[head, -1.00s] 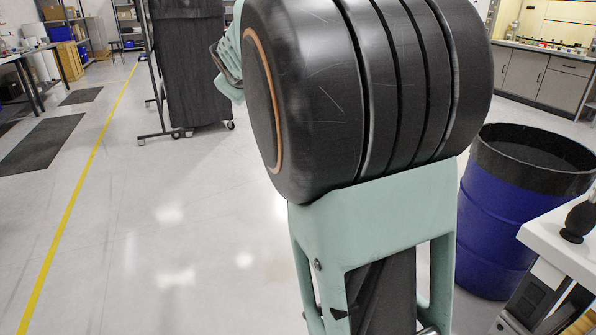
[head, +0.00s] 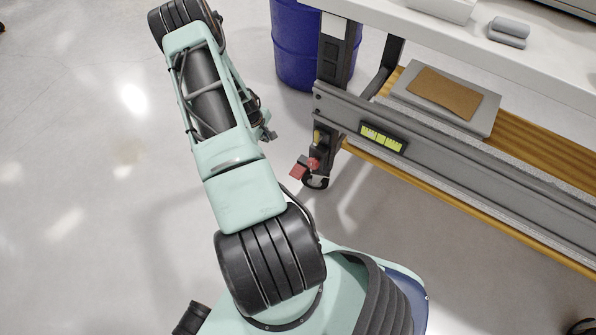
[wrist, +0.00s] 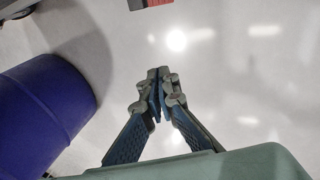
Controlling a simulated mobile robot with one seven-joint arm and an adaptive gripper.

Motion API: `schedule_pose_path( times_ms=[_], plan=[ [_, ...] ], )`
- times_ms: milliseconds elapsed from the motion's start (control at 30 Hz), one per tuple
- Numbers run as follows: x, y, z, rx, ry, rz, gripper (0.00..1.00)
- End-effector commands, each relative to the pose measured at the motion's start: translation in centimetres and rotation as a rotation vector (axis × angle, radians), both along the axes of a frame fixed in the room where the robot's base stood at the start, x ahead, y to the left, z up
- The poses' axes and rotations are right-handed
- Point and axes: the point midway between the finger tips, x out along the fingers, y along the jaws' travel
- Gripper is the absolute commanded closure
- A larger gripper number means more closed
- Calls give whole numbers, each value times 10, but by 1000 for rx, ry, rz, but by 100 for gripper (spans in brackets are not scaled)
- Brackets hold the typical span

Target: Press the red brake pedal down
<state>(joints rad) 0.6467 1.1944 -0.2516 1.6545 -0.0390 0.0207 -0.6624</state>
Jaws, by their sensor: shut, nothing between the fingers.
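The red brake pedal (head: 299,171) sits low beside a caster at the foot of the workbench leg in the head view. A red piece, likely the same pedal (wrist: 158,3), is cut off by the top edge of the wrist view. My gripper (wrist: 158,78) is shut and empty in the wrist view, with bare floor behind it. The pedal piece lies beyond the fingertips with a clear gap. In the head view my arm mostly hides the gripper; a small grey part shows at the forearm's right side, close to the pedal's upper left.
The workbench (head: 440,150) with a lower wooden shelf fills the right. A blue drum (head: 300,45) stands behind its leg; a blue drum also shows at left in the wrist view (wrist: 45,110). The floor left of my arm is open.

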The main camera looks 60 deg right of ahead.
Motion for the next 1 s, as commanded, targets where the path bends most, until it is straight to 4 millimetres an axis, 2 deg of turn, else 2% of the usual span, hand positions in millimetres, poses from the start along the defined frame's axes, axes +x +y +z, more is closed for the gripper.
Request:
schedule_pose_path(
  times_ms=[33, 100, 233, 467, 800, 1000],
  plan=[
    [-28, 2, -29, 26, 20, -34, 100],
    [-54, 6, -53, 51, 36, -67, 100],
    [-80, 11, -75, 76, 51, -100, 100],
    [-86, 7, -100, 81, 54, -108, 100],
    [-88, -13, -171, 80, 54, -108, 100],
    [-89, -22, -201, 80, 54, -106, 100]
  ],
)
